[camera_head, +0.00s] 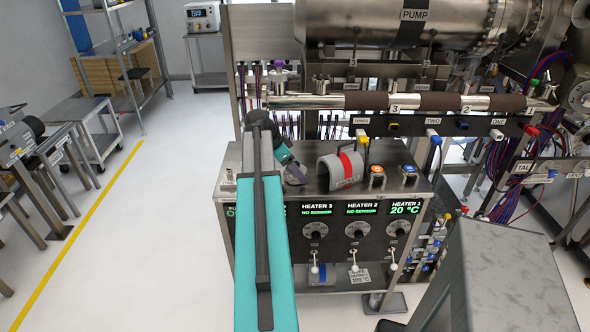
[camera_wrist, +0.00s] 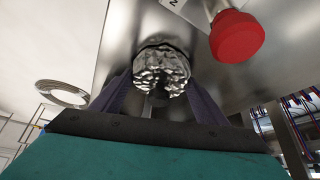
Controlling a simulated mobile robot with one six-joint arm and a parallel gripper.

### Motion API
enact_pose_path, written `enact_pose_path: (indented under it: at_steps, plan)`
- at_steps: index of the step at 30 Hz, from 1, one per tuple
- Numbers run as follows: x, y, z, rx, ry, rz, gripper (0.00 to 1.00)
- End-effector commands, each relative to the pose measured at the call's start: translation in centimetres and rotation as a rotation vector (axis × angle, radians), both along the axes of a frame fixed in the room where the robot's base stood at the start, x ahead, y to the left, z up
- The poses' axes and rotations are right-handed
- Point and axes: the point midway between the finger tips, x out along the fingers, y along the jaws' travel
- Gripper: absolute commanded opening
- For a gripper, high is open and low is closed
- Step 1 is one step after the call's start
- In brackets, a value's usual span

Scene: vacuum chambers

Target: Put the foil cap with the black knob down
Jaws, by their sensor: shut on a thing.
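The foil cap (camera_wrist: 163,66) is a crinkled silver dome in the middle of the wrist view. My gripper (camera_wrist: 160,82) is shut on it, with one dark purple finger on each side. A dark spot at the cap's near lower edge may be the black knob; I cannot tell for sure. In the head view my gripper (camera_head: 295,173) shows small at the end of my teal arm, over the left part of the heater console's top (camera_head: 318,190). I cannot tell whether the cap touches a surface.
A red knob (camera_wrist: 237,36) sticks out of a metal surface close to the cap's right. On the console stand a grey curved cuff with a red band (camera_head: 345,167) and orange (camera_head: 376,170) and blue (camera_head: 410,169) buttons. A horizontal metal tube (camera_head: 365,101) runs behind.

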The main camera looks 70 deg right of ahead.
Motion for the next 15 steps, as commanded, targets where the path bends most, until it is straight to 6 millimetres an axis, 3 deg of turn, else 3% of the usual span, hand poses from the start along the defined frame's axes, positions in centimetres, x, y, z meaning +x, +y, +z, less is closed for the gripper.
enact_pose_path:
  at_steps: [13, 14, 15]
  plan:
    - [-0.01, -0.02, -0.42, 0.0, 0.0, 0.0, 0.46]
    - [-0.01, -0.02, -0.37, -0.001, -0.001, 0.0, 0.71]
    - [-0.01, -0.02, -0.34, -0.001, -0.001, 0.0, 0.77]
